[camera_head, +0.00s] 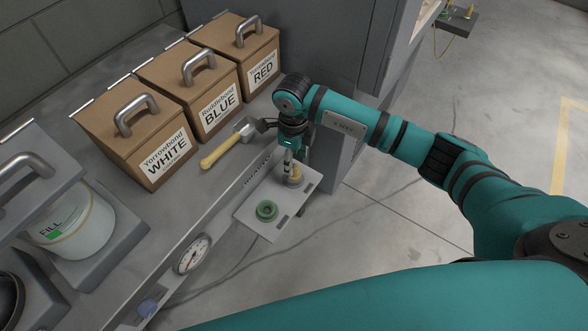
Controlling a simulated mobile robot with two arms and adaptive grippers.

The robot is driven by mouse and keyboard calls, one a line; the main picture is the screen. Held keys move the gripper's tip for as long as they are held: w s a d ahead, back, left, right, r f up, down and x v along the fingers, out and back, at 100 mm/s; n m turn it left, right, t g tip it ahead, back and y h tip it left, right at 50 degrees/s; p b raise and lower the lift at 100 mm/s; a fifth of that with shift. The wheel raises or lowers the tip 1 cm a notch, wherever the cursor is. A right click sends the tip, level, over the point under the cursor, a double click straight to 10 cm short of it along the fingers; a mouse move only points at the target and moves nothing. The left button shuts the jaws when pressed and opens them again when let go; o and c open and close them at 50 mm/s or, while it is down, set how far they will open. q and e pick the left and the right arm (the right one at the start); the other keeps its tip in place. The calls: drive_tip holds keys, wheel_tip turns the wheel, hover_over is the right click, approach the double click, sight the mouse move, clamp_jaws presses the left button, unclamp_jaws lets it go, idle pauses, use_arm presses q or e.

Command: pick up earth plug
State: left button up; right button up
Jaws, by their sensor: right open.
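A small grey shelf plate (245,217) with slots juts out from the bench front. A round green piece with a dark centre (266,210) sits on it. A tan, round-based piece (295,181) stands near the plate's far end. I cannot tell which of these, if either, is the earth plug. My right gripper (290,168) points down just above the tan piece, with its fingers partly hidden by its own body. It is open; whether the fingers touch or surround the piece is unclear. My left gripper is not in view.
A scoop with a yellow handle (218,151) lies on the bench close to my right gripper. Lidded boxes marked WHITE (168,160), BLUE (219,112) and RED (265,75) stand behind. A dial gauge (193,254) is on the bench front. The floor at right is open.

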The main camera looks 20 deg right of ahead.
sight(294, 166)
drive_tip(key=shift+s+f, duration=0.15)
drive_tip(key=shift+f, duration=1.8)
clamp_jaws()
